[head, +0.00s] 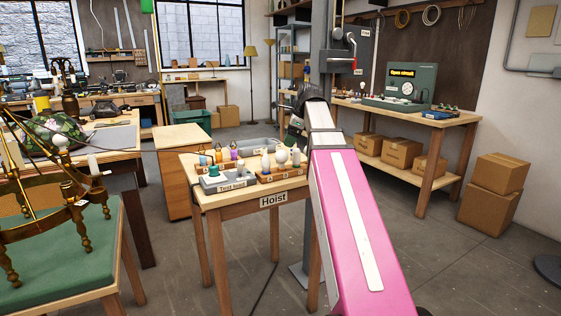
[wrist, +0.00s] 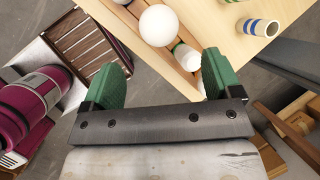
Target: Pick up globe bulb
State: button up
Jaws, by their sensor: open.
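The globe bulb (wrist: 158,25) is a round white ball in the wrist view, seated in a wooden rack (wrist: 122,17). In the head view the globe bulb (head: 282,156) stands among other bulbs in the wooden rack (head: 283,174) on the table labelled Hoist. My gripper (wrist: 164,64) has two green fingers spread apart with nothing between them. The globe bulb is beyond the fingertips, near the middle of the gap, and apart from them. In the head view my arm hides most of my gripper.
Other bulbs stand close to the globe bulb; a white one (wrist: 187,56) lies just below it in the wrist view. A grey Test lamp box (head: 227,181) stands left of the rack.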

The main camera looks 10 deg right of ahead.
aim_at(284, 151)
jog(key=shift+x, duration=4.65)
jog(key=shift+s+d+f, duration=0.1)
jog(key=shift+s+d, duration=0.05)
jog(key=c, duration=1)
